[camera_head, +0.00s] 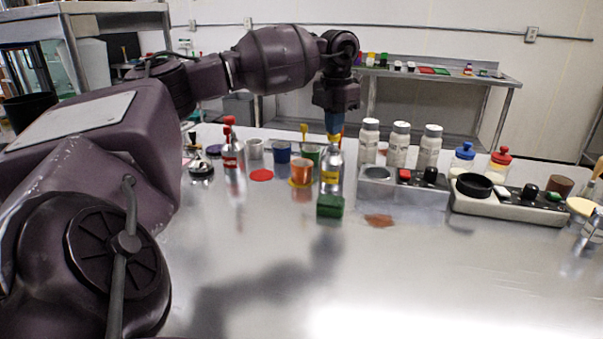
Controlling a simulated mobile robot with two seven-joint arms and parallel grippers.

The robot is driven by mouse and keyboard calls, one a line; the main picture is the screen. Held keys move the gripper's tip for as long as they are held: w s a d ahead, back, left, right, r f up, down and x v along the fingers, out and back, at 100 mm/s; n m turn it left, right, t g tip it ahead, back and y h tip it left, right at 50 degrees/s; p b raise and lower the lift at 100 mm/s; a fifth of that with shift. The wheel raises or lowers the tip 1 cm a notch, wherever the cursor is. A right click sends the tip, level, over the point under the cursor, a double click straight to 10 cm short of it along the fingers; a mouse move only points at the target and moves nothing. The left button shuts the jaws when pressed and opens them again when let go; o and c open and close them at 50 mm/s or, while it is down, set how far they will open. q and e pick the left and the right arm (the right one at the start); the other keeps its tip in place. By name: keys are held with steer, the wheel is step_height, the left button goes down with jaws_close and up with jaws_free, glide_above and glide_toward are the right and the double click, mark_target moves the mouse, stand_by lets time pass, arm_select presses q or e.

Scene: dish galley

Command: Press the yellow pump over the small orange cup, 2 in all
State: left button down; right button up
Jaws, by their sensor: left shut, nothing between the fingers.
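A silver bottle with a yellow label (330,177) stands upright near the middle of the table. My left gripper (334,126) comes down from above, shut and empty, with its tip right over the top of this bottle. A bit of yellow pump (335,139) shows under the tip; the gripper hides most of it. I cannot tell whether the tip touches it or how far it is pressed. The small orange cup (301,173) stands just left of the bottle, on a yellow disc (298,184). Its inside is too small to read. My right gripper is out of view.
A red-pump bottle (232,154), a blue cup (281,152) and a green cup (312,152) stand close by. A metal box with buttons (398,190) is at right.

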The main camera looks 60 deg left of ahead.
arm_select(q)
steer(key=shift+f, duration=0.2)
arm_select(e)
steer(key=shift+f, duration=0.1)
arm_select(q)
steer(key=shift+r, duration=1.9)
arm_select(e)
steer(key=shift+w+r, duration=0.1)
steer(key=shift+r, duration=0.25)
arm_select(q)
step_height(320, 180, up, 2)
steer(key=shift+p, duration=0.4)
steer(key=shift+r+p, duration=0.5)
steer(key=shift+r, duration=1.55)
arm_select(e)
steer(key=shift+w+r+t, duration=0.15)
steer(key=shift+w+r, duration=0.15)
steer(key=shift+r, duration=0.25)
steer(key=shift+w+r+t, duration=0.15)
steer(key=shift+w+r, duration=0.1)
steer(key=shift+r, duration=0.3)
